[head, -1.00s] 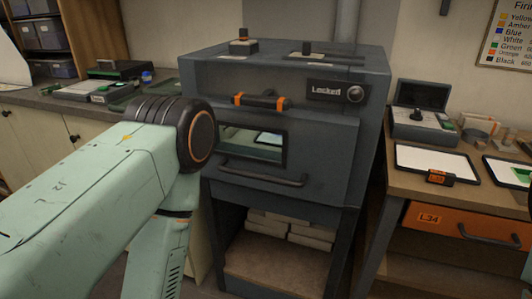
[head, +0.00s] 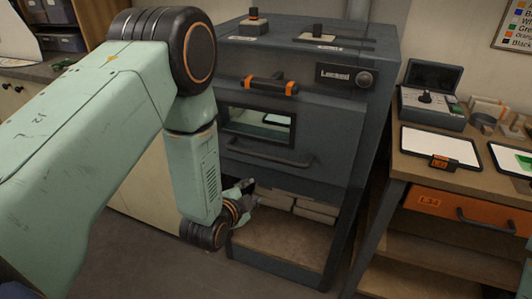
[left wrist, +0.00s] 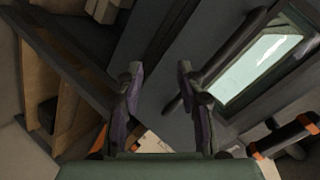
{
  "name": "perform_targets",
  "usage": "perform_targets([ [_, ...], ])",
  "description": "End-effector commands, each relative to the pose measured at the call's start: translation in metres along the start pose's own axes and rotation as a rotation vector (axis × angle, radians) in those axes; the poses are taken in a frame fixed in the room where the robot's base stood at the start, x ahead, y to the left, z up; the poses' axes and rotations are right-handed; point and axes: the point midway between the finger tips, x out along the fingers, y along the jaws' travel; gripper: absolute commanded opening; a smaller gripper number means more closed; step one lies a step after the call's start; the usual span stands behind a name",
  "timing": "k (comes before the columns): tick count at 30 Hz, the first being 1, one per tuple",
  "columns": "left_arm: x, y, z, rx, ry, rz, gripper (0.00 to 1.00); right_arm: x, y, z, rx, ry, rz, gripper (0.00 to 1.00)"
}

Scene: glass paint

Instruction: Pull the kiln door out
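The dark grey kiln (head: 345,130) stands in the middle of the head view. Its door (head: 315,165) looks shut, with a glass window (head: 258,124) and a dark bar handle (head: 268,153) below it. Above is an orange-ended grip (head: 270,85), beside a label reading "Locked" (head: 335,73). My left gripper (head: 248,190) is below and left of the bar handle, in front of the kiln's lower opening. In the left wrist view its two fingers (left wrist: 160,80) are apart with nothing between them. There the bar handle (left wrist: 215,55) runs slanted just right of the fingers, beside the window (left wrist: 262,62). My right gripper is not in view.
Pale bricks (head: 300,203) lie on the open shelf under the kiln door. A wooden workbench (head: 405,168) with a white panel (head: 440,147) and an orange drawer (head: 450,210) stands close on the right. Floor in front of the kiln is clear.

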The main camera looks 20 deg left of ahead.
Motion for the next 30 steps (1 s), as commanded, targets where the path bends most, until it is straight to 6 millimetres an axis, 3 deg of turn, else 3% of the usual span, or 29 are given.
perform_targets([
  [1, 0.006, -0.015, -0.01, 0.098, 0.034, -0.056, 0.38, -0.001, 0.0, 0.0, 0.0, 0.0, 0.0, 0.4],
  [5, 0.012, -0.042, -0.027, 0.334, 0.083, -0.178, 0.38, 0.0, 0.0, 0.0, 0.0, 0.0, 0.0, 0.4],
  [10, 0.01, -0.054, -0.035, 0.524, 0.087, -0.248, 0.38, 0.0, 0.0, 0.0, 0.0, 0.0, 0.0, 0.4],
  [17, 0.019, -0.056, -0.037, 0.579, 0.082, -0.255, 0.38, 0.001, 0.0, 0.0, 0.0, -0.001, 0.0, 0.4],
  [30, 0.076, -0.068, -0.045, 0.577, 0.082, -0.253, 0.38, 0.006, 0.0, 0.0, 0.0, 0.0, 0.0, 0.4],
])
